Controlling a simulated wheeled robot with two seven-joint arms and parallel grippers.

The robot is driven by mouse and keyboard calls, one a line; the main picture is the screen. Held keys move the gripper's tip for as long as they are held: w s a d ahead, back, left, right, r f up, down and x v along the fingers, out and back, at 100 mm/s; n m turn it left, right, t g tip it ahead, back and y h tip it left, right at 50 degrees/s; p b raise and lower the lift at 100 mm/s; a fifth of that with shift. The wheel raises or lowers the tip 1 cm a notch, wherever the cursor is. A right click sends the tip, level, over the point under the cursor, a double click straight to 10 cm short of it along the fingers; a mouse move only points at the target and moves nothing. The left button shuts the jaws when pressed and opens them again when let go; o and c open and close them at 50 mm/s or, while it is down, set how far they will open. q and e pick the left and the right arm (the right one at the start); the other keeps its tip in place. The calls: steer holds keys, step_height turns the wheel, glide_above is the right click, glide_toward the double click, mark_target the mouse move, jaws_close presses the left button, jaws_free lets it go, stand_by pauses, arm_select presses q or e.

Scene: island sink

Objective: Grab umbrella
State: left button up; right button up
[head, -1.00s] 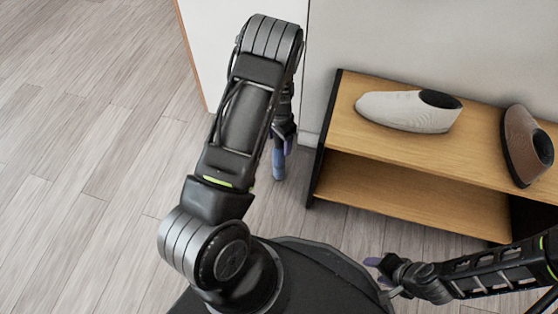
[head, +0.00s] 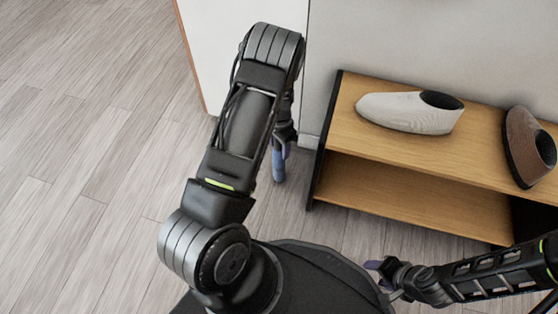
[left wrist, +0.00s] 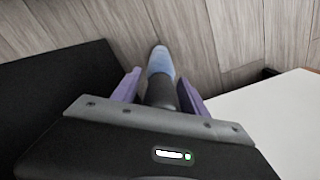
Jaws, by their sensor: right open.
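The umbrella (head: 279,167) shows in the head view as a narrow blue piece below my left gripper (head: 285,141), beside the shelf's left end. In the left wrist view its blue end (left wrist: 160,61) and a dark section run between the two purple fingers of my left gripper (left wrist: 160,82). The fingers stand on either side of it; whether they press on it I cannot tell. The rest of the umbrella is hidden by the gripper and arm. My right gripper (head: 374,265) is open at the lower right, empty and away from the umbrella.
A wooden shelf (head: 400,185) with dark sides stands right of the umbrella. A light shoe (head: 400,112) and a brown shoe (head: 522,150) lie on its top. A white panel (head: 225,50) stands behind my left arm. The wood floor (head: 85,150) at left is clear.

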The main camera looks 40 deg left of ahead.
arm_select(q)
jaws_close()
stand_by(0.3)
stand_by(0.3)
